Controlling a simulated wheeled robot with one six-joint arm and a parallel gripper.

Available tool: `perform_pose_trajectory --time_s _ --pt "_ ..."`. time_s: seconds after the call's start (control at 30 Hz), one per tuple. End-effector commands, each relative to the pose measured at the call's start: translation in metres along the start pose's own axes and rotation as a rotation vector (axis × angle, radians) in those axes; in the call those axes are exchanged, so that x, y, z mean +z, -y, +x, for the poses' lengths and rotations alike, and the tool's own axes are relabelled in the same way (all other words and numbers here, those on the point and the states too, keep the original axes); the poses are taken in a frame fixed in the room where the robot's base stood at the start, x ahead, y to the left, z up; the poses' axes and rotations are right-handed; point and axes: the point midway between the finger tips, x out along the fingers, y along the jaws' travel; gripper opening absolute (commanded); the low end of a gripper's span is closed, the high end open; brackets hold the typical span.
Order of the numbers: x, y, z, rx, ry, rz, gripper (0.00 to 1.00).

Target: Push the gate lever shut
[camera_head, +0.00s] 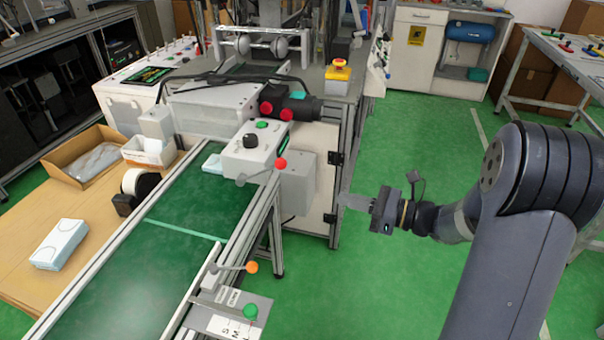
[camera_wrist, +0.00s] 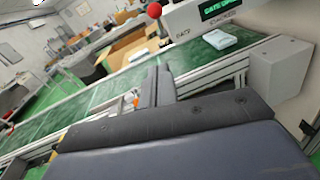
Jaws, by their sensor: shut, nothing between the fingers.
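A lever with a red ball knob (camera_head: 281,163) sticks out from this box; the knob also shows at the top of the wrist view (camera_wrist: 154,10). A second lever, with an orange knob (camera_head: 251,267), sits on the near rail, and part of it shows beside my fingers (camera_wrist: 136,102). I cannot tell for sure which is the gate lever. My gripper (camera_head: 345,201) is shut and empty, right of the box, touching neither lever.
The green conveyor belt (camera_head: 125,281) runs along the left. A green knob (camera_head: 250,311) is on the near plate. Green floor (camera_head: 345,290) is clear below my gripper.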

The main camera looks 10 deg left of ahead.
Motion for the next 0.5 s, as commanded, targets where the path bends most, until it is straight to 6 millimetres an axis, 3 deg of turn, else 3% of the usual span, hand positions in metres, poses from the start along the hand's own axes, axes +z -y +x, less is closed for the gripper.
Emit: perform_pose_trajectory --time_s 0.5 --pt "0.0003 0.0033 0.0055 -0.007 0.014 0.009 0.00"
